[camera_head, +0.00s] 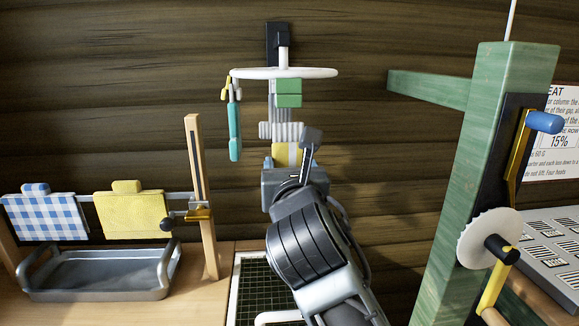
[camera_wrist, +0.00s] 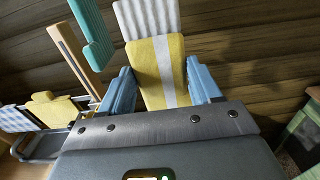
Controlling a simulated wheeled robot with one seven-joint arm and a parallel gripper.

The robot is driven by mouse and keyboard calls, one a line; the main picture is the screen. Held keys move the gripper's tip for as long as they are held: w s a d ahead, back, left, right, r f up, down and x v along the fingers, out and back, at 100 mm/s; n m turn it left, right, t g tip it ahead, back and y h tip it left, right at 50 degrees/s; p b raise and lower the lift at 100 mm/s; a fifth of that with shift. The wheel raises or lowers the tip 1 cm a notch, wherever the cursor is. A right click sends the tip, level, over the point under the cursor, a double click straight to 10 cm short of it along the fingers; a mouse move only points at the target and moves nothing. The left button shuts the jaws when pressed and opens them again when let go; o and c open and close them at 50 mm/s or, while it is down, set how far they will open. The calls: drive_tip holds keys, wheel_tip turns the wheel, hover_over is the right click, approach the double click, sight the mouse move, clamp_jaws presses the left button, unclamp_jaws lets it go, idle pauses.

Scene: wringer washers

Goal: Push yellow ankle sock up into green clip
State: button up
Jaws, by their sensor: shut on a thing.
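The yellow ankle sock (camera_wrist: 147,68) has a pale stripe and stands upright between the blue fingers of my gripper (camera_wrist: 160,88), which is shut on it. A white ribbed part (camera_wrist: 147,18) shows at its upper end. In the head view the yellow sock (camera_head: 283,154) and the white ribbed part (camera_head: 281,131) show above my gripper (camera_head: 289,170). The green clip (camera_head: 288,93) hangs under the white round hanger (camera_head: 285,73), just above the ribbed part. I cannot tell whether they touch. The clip is not clear in the wrist view.
A teal sock (camera_head: 235,133) hangs from a yellow clip (camera_head: 228,92) to the left. A rail holds checked (camera_head: 45,216) and yellow (camera_head: 131,215) cloths over a grey tray (camera_head: 95,275). A wooden post (camera_head: 200,190) stands left; a green frame (camera_head: 490,130) with a crank stands right.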

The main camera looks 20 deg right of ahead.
sight(289, 124)
drive_tip(key=shift+r+p, duration=0.7)
drive_tip(key=shift+p, duration=0.7)
idle(0.4)
drive_tip(key=shift+r, duration=0.1)
idle(0.4)
drive_tip(key=shift+r, duration=2.8)
drive_tip(key=shift+d+r, duration=0.1)
drive_tip(key=shift+r, duration=0.05)
drive_tip(key=shift+w+d+r, duration=0.1)
drive_tip(key=shift+w+r, duration=0.05)
drive_tip(key=shift+r, duration=0.05)
drive_tip(key=c, duration=0.3)
drive_tip(key=o, duration=1.4)
drive_tip(key=shift+f, duration=0.3)
drive_tip(key=shift+o, duration=0.2)
